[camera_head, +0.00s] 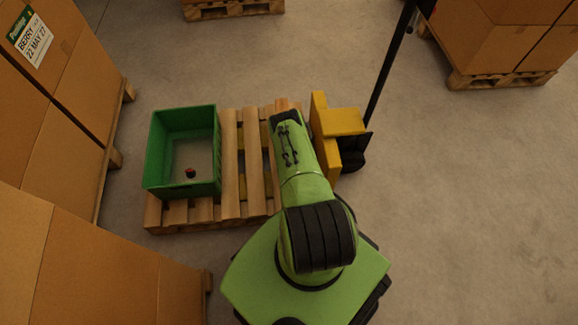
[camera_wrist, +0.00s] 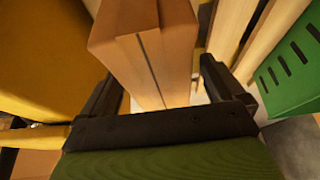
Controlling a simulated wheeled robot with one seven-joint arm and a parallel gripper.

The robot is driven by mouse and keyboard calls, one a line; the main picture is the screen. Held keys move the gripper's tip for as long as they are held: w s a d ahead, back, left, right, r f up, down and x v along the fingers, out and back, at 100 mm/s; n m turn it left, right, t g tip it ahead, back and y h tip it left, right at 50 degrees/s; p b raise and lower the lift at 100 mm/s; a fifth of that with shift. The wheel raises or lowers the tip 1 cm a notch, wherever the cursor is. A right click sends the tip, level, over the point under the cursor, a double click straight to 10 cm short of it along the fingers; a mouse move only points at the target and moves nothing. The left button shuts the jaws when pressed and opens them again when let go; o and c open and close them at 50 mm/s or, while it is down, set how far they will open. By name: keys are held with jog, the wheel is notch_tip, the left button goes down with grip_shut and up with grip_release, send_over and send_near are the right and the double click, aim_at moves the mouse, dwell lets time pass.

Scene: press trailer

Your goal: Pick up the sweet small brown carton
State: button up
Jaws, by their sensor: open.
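A small brown carton (camera_wrist: 145,50) with a dark seam stands between the two black fingers of my gripper (camera_wrist: 158,78) in the wrist view. The fingers are open, one on each side of the carton, and I cannot tell whether either touches it. In the head view my arm reaches over the wooden pallet and hides most of what lies under its end. A small brown patch of the carton (camera_head: 283,104) seems to show just beyond the arm's end.
A green crate (camera_head: 183,112) with a small dark red item (camera_head: 190,173) inside sits on the pallet (camera_head: 230,150), left of my arm. A yellow pallet jack (camera_head: 340,122) stands close on the right. Large boxes line the left side.

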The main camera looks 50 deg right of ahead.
jog(key=shift+f, duration=0.25)
grip_shut()
jog(key=shift+w+r, duration=0.1)
jog(key=shift+r, duration=0.05)
dwell(0.7)
